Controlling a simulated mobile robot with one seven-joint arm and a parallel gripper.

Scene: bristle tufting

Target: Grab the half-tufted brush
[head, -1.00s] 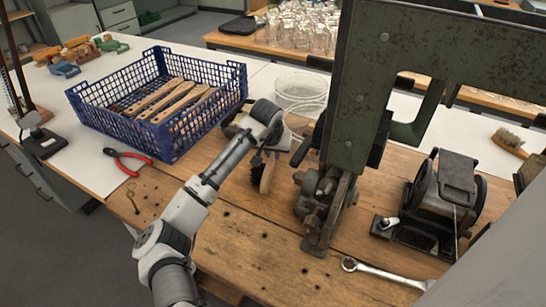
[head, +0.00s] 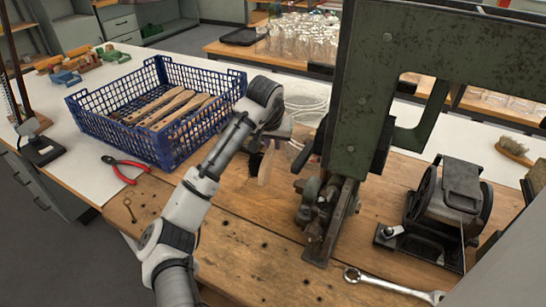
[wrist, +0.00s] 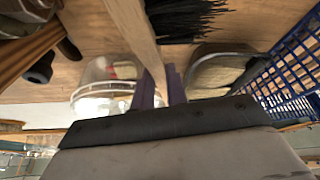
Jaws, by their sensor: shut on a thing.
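The half-tufted brush has a pale wooden body (head: 265,168) with black bristles (head: 255,164) along one side. It hangs just below my gripper (head: 268,140), in front of the green press. In the wrist view the wooden body (wrist: 138,35) runs down between the two purple-grey fingers of my gripper (wrist: 160,86), which are shut on it. The black bristles (wrist: 185,20) stick out to the right there. In the head view my wrist hides the fingertips. I cannot tell exactly how far the brush is above the bench.
A blue crate (head: 113,133) with several wooden brush bodies stands left of my gripper. The green press (head: 365,100) stands close on the right. A clear round tub (head: 305,108) stands behind.

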